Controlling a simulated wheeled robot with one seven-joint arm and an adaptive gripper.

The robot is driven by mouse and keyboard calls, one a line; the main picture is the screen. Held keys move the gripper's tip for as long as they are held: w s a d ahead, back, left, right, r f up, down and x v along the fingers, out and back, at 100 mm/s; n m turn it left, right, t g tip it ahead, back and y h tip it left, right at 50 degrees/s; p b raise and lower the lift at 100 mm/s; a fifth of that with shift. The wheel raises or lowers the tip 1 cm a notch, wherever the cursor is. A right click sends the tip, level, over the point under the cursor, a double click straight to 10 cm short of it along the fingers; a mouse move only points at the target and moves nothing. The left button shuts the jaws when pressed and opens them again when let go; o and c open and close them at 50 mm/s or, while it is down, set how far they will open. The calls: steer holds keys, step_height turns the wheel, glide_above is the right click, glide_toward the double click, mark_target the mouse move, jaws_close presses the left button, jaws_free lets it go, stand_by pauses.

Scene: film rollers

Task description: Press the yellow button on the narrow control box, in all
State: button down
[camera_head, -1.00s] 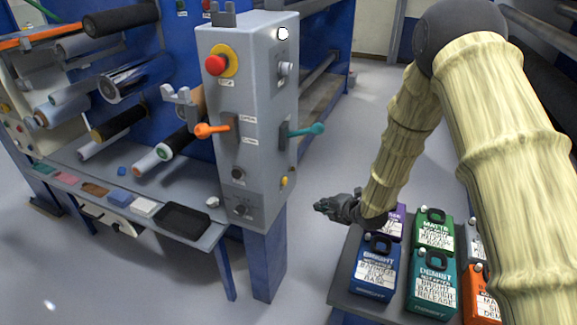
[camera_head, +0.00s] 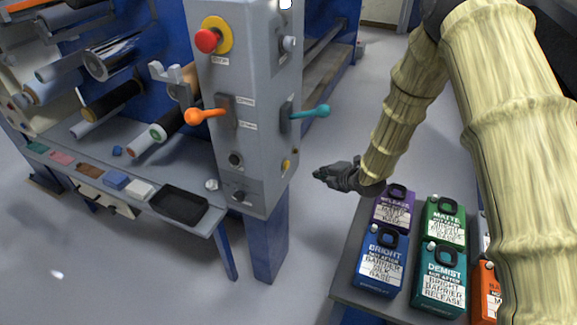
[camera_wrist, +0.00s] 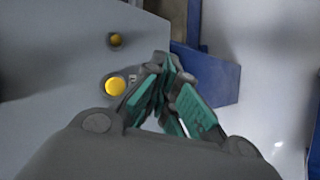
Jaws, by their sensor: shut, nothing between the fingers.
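The narrow grey control box (camera_head: 232,130) stands left of centre in the head view. Its yellow button (camera_head: 286,164) is low on the right side face. In the wrist view my gripper's fingertips (camera_wrist: 165,65) are just right of the larger disc. I see no contact with it.
The box also carries a red mushroom button (camera_head: 207,40), an orange lever (camera_head: 204,117) and a teal lever (camera_head: 313,111). Several coloured canisters (camera_head: 382,262) stand on a low table (camera_head: 345,290) below my arm. A black tray (camera_head: 180,205) lies on the ledge at left.

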steer(key=w+a, duration=0.1)
steer(key=a, duration=0.6)
steer(key=shift+w+r, duration=0.3)
steer(key=shift+w, duration=0.1)
steer(key=shift+w+a+b, duration=0.25)
steer(key=shift+a+b, duration=0.35)
steer(key=shift+a, duration=0.25)
stand_by(2.2)
steer(key=shift+s+d, duration=0.25)
steer(key=shift+d, duration=0.6)
steer(key=shift+d, duration=0.1)
steer(key=shift+s+d, duration=0.25)
steer(key=shift+d, duration=0.5)
steer(key=shift+s+d, duration=0.3)
steer(key=shift+d, duration=0.5)
steer(key=shift+s+d, duration=0.25)
steer(key=shift+d, duration=0.5)
